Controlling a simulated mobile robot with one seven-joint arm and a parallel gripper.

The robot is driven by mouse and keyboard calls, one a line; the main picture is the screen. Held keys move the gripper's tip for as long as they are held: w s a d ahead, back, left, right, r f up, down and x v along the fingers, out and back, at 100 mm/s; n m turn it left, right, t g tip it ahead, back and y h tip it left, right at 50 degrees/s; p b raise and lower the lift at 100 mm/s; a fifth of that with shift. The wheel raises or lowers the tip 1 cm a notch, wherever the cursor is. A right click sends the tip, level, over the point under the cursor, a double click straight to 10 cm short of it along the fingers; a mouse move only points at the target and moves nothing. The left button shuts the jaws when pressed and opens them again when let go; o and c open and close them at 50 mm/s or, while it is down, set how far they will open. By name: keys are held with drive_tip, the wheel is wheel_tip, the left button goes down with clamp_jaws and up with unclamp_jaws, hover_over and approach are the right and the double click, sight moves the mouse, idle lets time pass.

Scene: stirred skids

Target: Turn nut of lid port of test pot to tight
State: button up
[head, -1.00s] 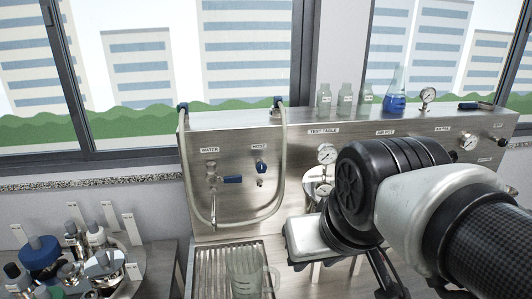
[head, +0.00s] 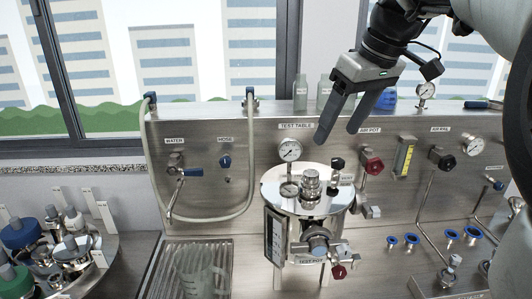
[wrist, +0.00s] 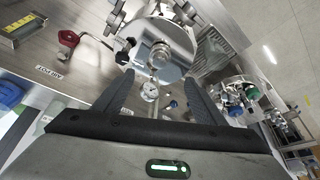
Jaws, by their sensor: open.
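The test pot (head: 308,215) is a steel vessel with a flat round lid, in front of the panel under the "TEST TABLE" label. The lid port nut (head: 310,184) is a stepped metal fitting standing upright on the lid. In the wrist view the nut (wrist: 160,55) shows beyond my fingertips, roughly between them. My gripper (head: 338,138) is open and empty, above and behind the lid near the panel, apart from the nut. It also shows in the wrist view (wrist: 158,84). How tight the nut sits cannot be told.
A gauge (head: 290,150) and a black knob (head: 337,163) stand close to the lid. A red valve knob (head: 372,166) is to the right. Glass bottles (head: 300,92) stand on the panel top. A beaker (head: 195,268) stands on the drain grate. A carousel of bottles (head: 62,262) is at left.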

sight(315, 175)
drive_tip(key=x, duration=1.6)
drive_tip(key=shift+d+f, duration=0.1)
drive_tip(key=shift+f, duration=0.2)
drive_tip(key=shift+s, duration=0.1)
drive_tip(key=c, duration=1.1)
